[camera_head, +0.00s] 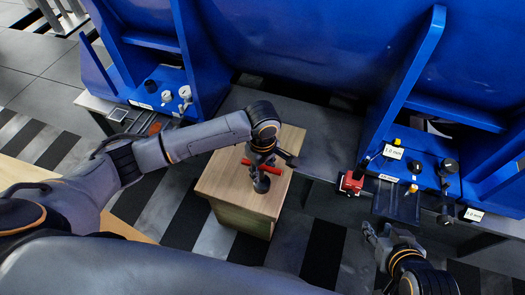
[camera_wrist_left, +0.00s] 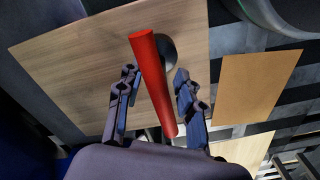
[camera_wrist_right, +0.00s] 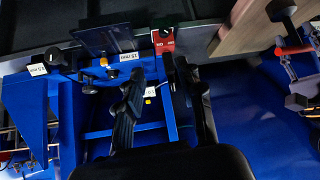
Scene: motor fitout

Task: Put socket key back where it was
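The socket key's red bar (camera_head: 262,167) is over the top of a wooden cabinet (camera_head: 222,178), below my left gripper (camera_head: 262,160). In the left wrist view the red bar (camera_wrist_left: 153,85) runs between the two fingers of my left gripper (camera_wrist_left: 157,98). Gaps show on both sides, so it is open around the bar. A dark round part (camera_wrist_left: 167,48) shows partly behind the bar. The right wrist view shows a red bar (camera_wrist_right: 293,48) near its right edge. My right gripper (camera_wrist_right: 165,100) is open and empty, in front of the blue machine; in the head view it (camera_head: 374,236) hangs low.
A red block (camera_head: 351,182) with a label sits at the machine's edge, right of the cabinet. The blue frame (camera_head: 430,165) carries labelled knobs and small tags. Gauges (camera_head: 167,97) sit on the left blue foot. Striped floor (camera_head: 300,245) lies clear in front.

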